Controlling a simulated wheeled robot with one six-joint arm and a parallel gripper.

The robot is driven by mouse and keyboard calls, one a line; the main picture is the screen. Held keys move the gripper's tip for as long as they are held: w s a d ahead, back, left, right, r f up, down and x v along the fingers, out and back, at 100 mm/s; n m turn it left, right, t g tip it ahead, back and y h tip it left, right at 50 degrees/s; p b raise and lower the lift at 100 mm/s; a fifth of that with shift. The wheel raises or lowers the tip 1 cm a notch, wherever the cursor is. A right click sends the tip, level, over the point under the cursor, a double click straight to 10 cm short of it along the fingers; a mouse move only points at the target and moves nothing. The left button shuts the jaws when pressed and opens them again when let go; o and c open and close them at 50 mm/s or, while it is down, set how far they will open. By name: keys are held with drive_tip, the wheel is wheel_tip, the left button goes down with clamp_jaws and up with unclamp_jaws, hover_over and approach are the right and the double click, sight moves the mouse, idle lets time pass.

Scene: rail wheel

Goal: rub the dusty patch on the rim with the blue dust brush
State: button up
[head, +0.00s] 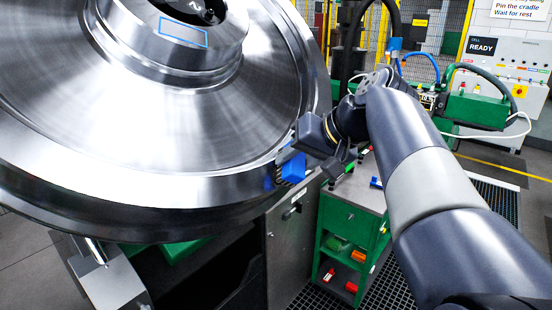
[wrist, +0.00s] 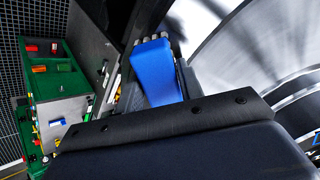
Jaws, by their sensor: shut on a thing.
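The large steel rail wheel (head: 120,125) fills the left of the head view, tilted, with its rim curving down to the right. It also shows blurred at the right of the wrist view (wrist: 225,50). My gripper (head: 312,160) is at the right edge of the rim, shut on the blue dust brush (head: 293,168). In the wrist view the blue brush (wrist: 155,72) sits between the dark fingers. The brush is right against or very close to the rim; I cannot tell if it touches. I cannot make out the dusty patch.
A green cart (head: 345,222) with a grey top and small coloured items stands below my gripper. A grey cabinet (head: 290,235) is beside it, under the wheel. A control panel (head: 495,85) and yellow-framed fence stand behind. A blue outline (head: 183,31) marks the hub.

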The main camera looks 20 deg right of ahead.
sight(272, 177)
drive_tip(key=w+d, duration=0.1)
drive_tip(key=w+d+p, duration=0.1)
drive_tip(key=d, duration=0.1)
drive_tip(key=shift+w+f, duration=0.1)
drive_tip(key=shift+w, duration=0.1)
drive_tip(key=shift+s+a, duration=0.1)
drive_tip(key=shift+a, duration=0.05)
drive_tip(key=shift+s+a+f+b, duration=0.1)
drive_tip(key=shift+s+a+b, duration=0.1)
drive_tip(key=shift+s+a, duration=0.4)
drive_tip(key=shift+s+a+b, duration=0.2)
drive_tip(key=shift+s+a, duration=0.15)
drive_tip(key=shift+a, duration=0.4)
drive_tip(key=shift+s+a+b, duration=0.15)
drive_tip(key=shift+s+a, duration=0.5)
drive_tip(key=shift+a, duration=0.2)
drive_tip(key=shift+s+a+b, duration=0.15)
drive_tip(key=shift+s+a, duration=0.45)
drive_tip(key=shift+a, duration=0.2)
drive_tip(key=shift+p+v, duration=1.25)
drive_tip(key=shift+v, duration=1.15)
drive_tip(key=shift+s+d+r, duration=0.3)
drive_tip(key=shift+r, duration=0.25)
